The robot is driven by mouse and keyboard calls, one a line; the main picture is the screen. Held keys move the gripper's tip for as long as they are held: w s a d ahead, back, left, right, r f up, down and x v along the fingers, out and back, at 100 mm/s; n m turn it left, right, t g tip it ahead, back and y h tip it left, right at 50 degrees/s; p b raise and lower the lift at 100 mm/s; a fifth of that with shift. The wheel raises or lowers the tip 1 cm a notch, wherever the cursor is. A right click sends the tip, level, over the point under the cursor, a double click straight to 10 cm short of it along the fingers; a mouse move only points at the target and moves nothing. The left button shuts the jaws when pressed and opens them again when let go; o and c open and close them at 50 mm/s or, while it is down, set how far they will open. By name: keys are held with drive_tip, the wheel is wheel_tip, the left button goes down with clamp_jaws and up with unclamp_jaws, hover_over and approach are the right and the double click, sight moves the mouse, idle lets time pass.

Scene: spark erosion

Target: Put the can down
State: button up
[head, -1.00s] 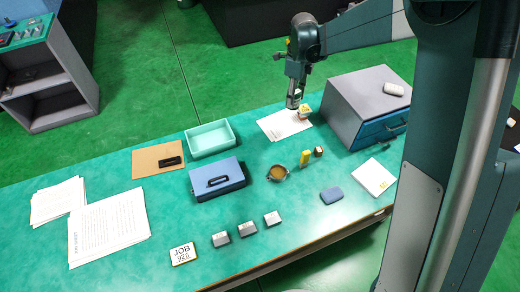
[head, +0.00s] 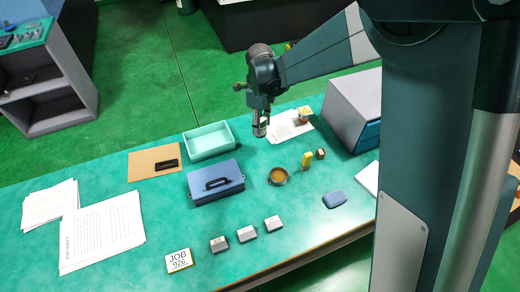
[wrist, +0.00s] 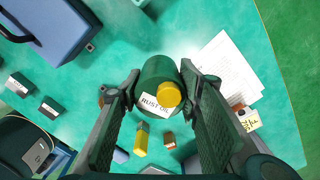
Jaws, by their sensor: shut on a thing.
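The can (wrist: 152,74) is dark green with a yellow cap and a white label reading "RUST OIL". In the wrist view it sits between the two fingers of my gripper (wrist: 160,85), which is shut on it. In the head view my gripper (head: 261,122) hangs over the teal bench (head: 115,178), between the mint tray and the papers on the right. The can shows only as a small shape at the fingertips there. It appears to be above the bench; its bottom and exact height cannot be told.
A mint tray (head: 232,131) and a blue lidded box (head: 228,187) stand left of my gripper. A round amber dish (head: 278,176), yellow item (head: 307,159) and small block (head: 321,154) lie front right. A grey cabinet (head: 350,95) stands right. Bare bench lies between tray and papers.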

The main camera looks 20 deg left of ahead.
drive_tip(key=shift+f, duration=0.1)
drive_tip(key=shift+f+b, duration=0.4)
drive_tip(key=shift+f, duration=2.6)
drive_tip(key=shift+f, duration=1.9)
drive_tip(key=shift+f+b, duration=0.2)
drive_tip(key=shift+b, duration=0.2)
drive_tip(key=o, duration=1)
drive_tip(key=shift+r, duration=0.15)
wheel_tip(320, 180, up, 12)
drive_tip(key=shift+r+p, duration=0.1)
drive_tip(key=shift+p, duration=0.75)
